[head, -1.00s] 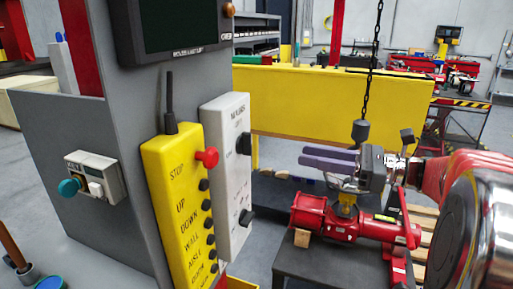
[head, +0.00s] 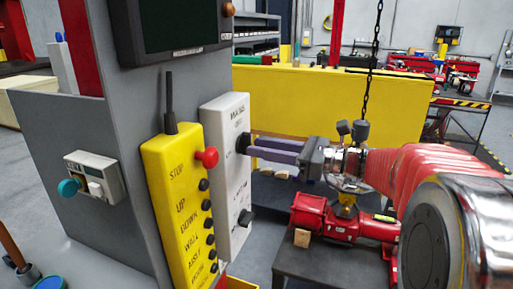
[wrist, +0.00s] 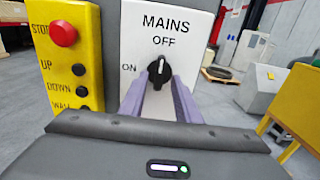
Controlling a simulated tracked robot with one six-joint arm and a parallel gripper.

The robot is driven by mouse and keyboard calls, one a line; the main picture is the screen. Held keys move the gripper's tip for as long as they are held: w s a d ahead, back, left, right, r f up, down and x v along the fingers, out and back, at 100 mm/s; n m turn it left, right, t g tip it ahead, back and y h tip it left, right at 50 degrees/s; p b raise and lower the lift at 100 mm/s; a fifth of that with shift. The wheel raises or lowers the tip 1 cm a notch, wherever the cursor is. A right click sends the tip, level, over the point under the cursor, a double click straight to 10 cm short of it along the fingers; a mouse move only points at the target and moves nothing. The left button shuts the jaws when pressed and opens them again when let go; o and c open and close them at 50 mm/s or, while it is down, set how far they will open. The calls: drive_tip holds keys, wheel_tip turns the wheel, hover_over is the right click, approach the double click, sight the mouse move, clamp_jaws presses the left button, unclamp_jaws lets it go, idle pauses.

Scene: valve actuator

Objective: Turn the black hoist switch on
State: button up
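A white switch box (head: 228,172) with two black knobs is on the grey panel. The upper knob (head: 243,143) shows in the wrist view (wrist: 159,71) under the words MAINS and OFF, with ON at its left; its white mark points up toward OFF. The lower black knob (head: 246,217) has lettering too small to read in the head view and is hidden in the wrist view. My gripper (head: 253,146) has its purple fingers pointing at the upper knob. In the wrist view the fingers (wrist: 160,88) are apart, tips close to the knob's two sides; contact cannot be told.
A yellow button box (head: 180,210) with a red STOP button (head: 207,157) stands directly left of the white box. A red actuator (head: 340,222) sits on a dark table below my arm, and a chain (head: 372,60) hangs behind it.

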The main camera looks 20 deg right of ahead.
drive_tip(key=shift+x, duration=0.8)
clamp_jaws()
